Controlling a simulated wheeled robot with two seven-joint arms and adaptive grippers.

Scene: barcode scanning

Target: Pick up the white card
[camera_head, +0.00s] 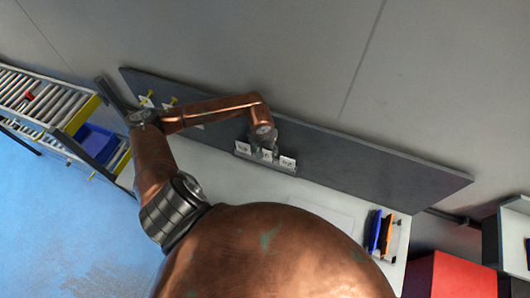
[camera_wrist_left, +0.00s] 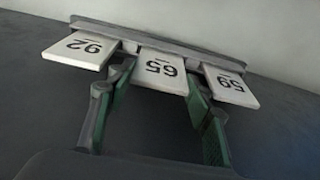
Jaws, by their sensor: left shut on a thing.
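Three white cards with black numbers stand side by side in a grey holder (camera_head: 241,155) on the table. In the left wrist view the numbers appear upside down: card 92 (camera_wrist_left: 82,48) on the left, card 65 (camera_wrist_left: 157,69) in the middle and card 59 (camera_wrist_left: 231,86) on the right. My left gripper (camera_wrist_left: 160,98) has its two green-padded fingers at either side of the middle card and is shut on it. The card is still at the holder (camera_wrist_left: 140,35). In the head view my left gripper (camera_head: 267,152) is at the holder. My right gripper is not in view.
A dark panel (camera_head: 375,165) runs along the back of the white table (camera_head: 225,180). Blue (camera_head: 374,231) and orange (camera_head: 387,233) items stand at the table's right. A red box (camera_head: 455,278) is at lower right. A roller conveyor (camera_head: 40,98) and blue bin (camera_head: 95,143) are at left.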

